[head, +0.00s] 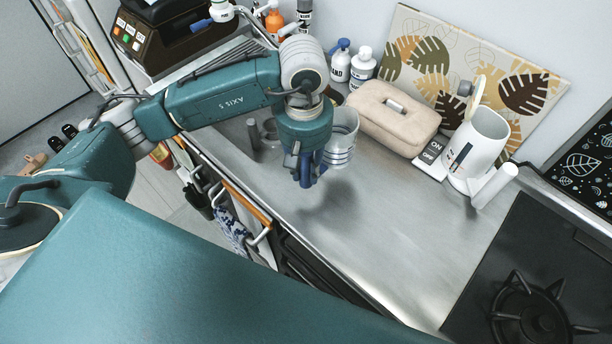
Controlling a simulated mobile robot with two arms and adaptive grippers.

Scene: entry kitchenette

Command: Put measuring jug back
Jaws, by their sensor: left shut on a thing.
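The measuring jug (343,137) is a clear vessel with ring markings in the head view. My left gripper (306,178) is shut on it, at the jug's left side. The gripper points down and hides part of the jug. The jug appears to be held above the steel counter (350,215), with a dark shadow on the counter below and to the right. My right gripper is not in view.
A beige lidded box (394,118), white kettle (475,145) and leaf-pattern board (470,65) stand behind. Bottles (361,69) stand at the back. A gas burner (530,318) is at lower right. The middle counter is clear.

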